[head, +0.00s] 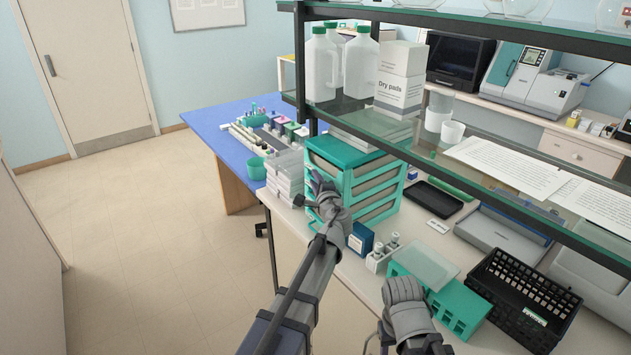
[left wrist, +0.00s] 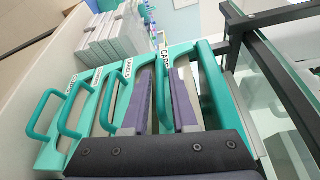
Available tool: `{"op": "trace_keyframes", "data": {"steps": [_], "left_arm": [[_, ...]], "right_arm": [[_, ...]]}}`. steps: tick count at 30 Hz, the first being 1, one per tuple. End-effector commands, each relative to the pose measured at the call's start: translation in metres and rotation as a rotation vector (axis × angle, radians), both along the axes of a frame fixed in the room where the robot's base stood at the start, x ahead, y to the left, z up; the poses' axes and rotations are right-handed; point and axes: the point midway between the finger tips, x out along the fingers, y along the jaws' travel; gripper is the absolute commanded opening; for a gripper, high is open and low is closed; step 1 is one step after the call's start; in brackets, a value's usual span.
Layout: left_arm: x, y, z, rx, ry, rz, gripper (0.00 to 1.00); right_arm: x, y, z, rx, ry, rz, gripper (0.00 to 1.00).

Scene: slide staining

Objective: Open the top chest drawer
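The drawer chest (head: 343,162) is a white and teal unit with several stacked drawers and teal handles, under the glass shelf. In the left wrist view it appears turned on its side, with labels and loop handles (left wrist: 72,105). The drawers look shut. My left gripper (head: 318,188) is at the chest's front. In the left wrist view its two purple-grey fingers (left wrist: 165,95) stand on either side of one teal handle (left wrist: 160,75), near the shelf-post side. I cannot tell whether they press on it. My right gripper (head: 405,292) is low over the bench, away from the chest; its fingertips are unclear.
A blue box (head: 360,238), a teal rack (head: 458,308) and a black basket (head: 525,300) stand nearer on the bench. The floor at left is clear.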

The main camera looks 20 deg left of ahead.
Motion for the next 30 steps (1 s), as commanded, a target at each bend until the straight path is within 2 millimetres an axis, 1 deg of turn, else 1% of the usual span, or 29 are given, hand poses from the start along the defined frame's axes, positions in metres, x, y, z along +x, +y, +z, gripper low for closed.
{"op": "trace_keyframes", "data": {"steps": [1,6,30], "left_arm": [[0.0,-0.0001,0.0,0.0,0.0,0.0,0.19],[-0.0001,-0.0002,0.0,0.0,0.0,0.0,0.0],[-0.0004,-0.0004,-0.0003,-0.001,0.0,0.0,0.0]], "right_arm": [[0.0,0.0,0.0,0.0,0.0,0.0,0.5],[0.0,0.0,0.0,0.0,0.0,0.0,0.5],[0.0,0.0,-0.0002,0.0,0.0,0.0,0.5]]}}
